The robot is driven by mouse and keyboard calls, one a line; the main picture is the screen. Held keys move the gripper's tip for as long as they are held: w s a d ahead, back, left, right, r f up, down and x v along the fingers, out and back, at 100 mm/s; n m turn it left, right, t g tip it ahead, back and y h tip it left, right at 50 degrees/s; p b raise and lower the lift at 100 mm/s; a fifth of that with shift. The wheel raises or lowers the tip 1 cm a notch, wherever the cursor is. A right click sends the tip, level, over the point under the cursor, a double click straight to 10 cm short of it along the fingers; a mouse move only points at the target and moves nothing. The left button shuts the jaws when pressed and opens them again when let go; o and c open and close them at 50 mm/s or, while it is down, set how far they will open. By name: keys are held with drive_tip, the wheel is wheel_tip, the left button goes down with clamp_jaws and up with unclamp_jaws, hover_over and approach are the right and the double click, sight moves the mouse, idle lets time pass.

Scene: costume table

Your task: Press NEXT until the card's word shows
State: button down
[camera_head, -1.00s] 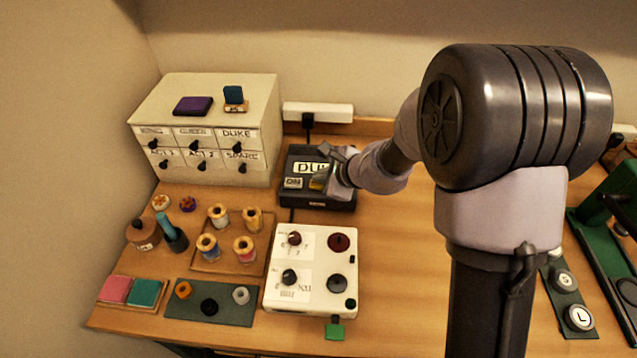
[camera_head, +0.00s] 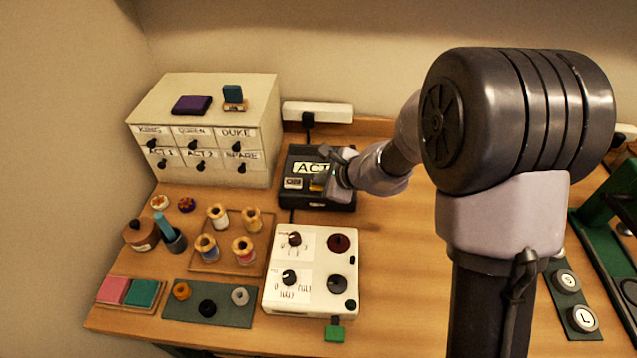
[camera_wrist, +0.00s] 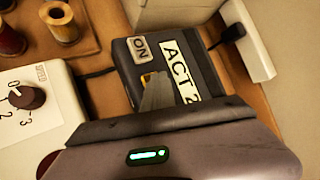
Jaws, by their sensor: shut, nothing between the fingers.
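The black display box (camera_head: 302,203) stands at the back of the table. Its lit window (camera_head: 311,168) reads ACT, the rest hidden by my gripper; in the wrist view the window (camera_wrist: 179,70) reads ACT 2. A pale ON plate (camera_wrist: 140,48) is beside the window. My gripper (camera_wrist: 157,90) is shut and empty, its fingertips over the box front at a small yellow part (camera_wrist: 146,78), mostly hidden. I cannot tell whether they touch it. I cannot make out a card with a word on it.
A drawer cabinet (camera_head: 200,110) with labelled drawers stands at the back left. A white control box (camera_head: 312,245) with knobs is in front of the display box. Thread spools (camera_head: 207,246) stand on a tray to the left. A white power strip (camera_head: 318,112) lies behind.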

sight(321, 187)
drive_tip(key=shift+r+p, duration=0.6)
drive_tip(key=shift+r, duration=0.25)
wheel_tip(321, 187, up, 5)
drive_tip(key=p, duration=0.4)
idle(3.2)
